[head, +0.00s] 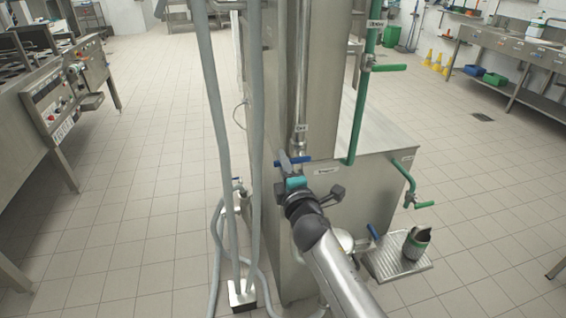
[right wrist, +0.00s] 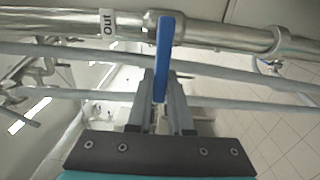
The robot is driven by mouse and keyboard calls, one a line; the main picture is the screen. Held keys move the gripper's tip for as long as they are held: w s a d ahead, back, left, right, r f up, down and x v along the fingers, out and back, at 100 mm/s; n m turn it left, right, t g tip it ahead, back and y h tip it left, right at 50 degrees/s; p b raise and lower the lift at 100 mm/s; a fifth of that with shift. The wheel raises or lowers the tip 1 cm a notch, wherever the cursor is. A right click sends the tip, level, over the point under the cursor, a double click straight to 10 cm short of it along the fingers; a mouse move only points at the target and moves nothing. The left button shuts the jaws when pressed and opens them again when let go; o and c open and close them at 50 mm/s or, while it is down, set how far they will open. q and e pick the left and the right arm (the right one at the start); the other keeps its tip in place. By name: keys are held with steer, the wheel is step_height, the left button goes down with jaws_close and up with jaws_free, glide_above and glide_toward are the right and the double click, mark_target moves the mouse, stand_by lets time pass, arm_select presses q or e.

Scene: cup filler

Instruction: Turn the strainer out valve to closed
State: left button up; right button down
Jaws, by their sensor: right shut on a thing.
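The out valve has a blue lever handle (head: 304,159) on a vertical metal pipe (head: 300,90) with a small label. In the right wrist view the label (right wrist: 107,23) reads "Out". The blue handle (right wrist: 163,55) lies across the pipe (right wrist: 220,38), about at right angles to it. My right gripper (head: 285,158) is at the handle, shut on it. In the right wrist view its fingers (right wrist: 160,92) stand on both sides of the handle's lower end, and part of the handle is hidden between them. My left gripper is not in view.
Grey hoses (head: 214,130) hang left of the pipe. Green pipes with a green upper handle (head: 388,67) and a green lower handle (head: 424,204) are to the right. A dark cup (head: 417,241) stands on a drip tray (head: 384,268). Floor is clear at left.

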steer(key=shift+f, duration=0.1)
steer(key=c, duration=0.8)
jaws_free()
steer(key=p+v, duration=0.2)
steer(key=v, duration=1.3)
steer(key=shift+s+d, duration=0.1)
